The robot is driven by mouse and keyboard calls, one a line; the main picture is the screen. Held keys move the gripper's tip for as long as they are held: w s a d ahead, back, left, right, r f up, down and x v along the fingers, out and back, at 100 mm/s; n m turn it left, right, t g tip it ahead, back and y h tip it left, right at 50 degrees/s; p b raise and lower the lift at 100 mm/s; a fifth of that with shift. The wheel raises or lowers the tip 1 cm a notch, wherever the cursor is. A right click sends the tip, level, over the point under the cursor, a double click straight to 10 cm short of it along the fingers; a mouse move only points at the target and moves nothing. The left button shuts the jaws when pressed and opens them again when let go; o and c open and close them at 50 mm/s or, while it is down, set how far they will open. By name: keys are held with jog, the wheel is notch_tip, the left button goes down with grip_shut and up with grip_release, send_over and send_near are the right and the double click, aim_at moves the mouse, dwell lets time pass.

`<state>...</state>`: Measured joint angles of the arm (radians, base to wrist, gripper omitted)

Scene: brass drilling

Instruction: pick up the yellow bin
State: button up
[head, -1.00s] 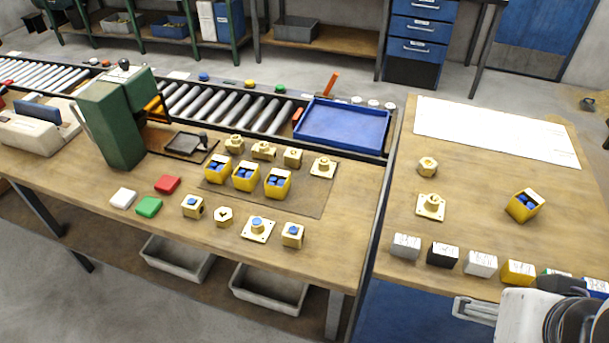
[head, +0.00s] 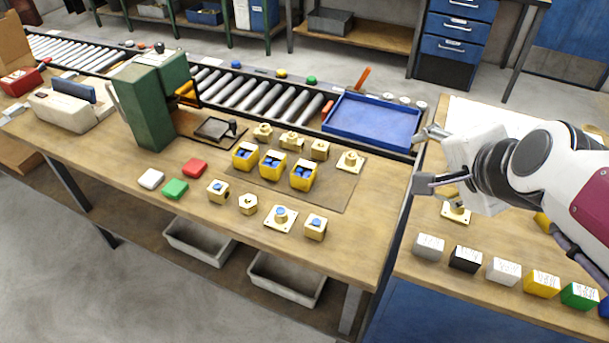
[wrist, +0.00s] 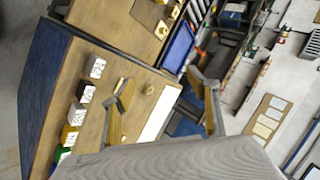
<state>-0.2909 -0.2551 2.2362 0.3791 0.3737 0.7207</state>
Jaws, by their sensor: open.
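Three yellow bins holding blue pieces stand in a row on the dark mat of the left bench: left (head: 245,164), middle (head: 272,171) and right (head: 302,182). My gripper (head: 428,158) is open and empty, over the gap between the two benches. It is right of the three bins and apart from them.
Brass parts (head: 281,217) lie around the mat, and a blue tray (head: 372,122) sits behind it. A green press (head: 147,105) stands to the left. Labelled blocks (head: 465,259) line the right bench's front edge.

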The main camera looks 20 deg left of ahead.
jog(key=w+a+f+m+t, duration=0.1)
jog(key=w+a+f+m, duration=0.2)
jog(key=w+a+m, duration=0.6)
jog(key=w+a+f+m+t, duration=0.2)
jog(key=w+a+f+m, duration=0.3)
jog(key=a, duration=0.6)
jog(key=a+f+m+h, duration=0.1)
jog(key=a+f+m, duration=0.3)
jog(key=f, duration=0.2)
jog(key=s+a+f+m+t+h, duration=0.1)
jog(key=a+f+m, duration=0.2)
jog(key=f, duration=0.4)
jog(key=a+f+m+t+h, duration=0.1)
jog(key=a+f+m, duration=0.3)
jog(key=f+m, duration=0.1)
jog(key=shift+s+a+f+m+h, duration=0.2)
jog(key=shift+a+f+m+h, duration=0.2)
jog(key=shift+f, duration=0.3)
jog(key=shift+s+f+m, duration=0.35)
jog(key=shift+f+m, duration=0.05)
jog(key=shift+f, duration=0.2)
jog(key=shift+x, duration=1.35)
jog(key=shift+r, duration=0.1)
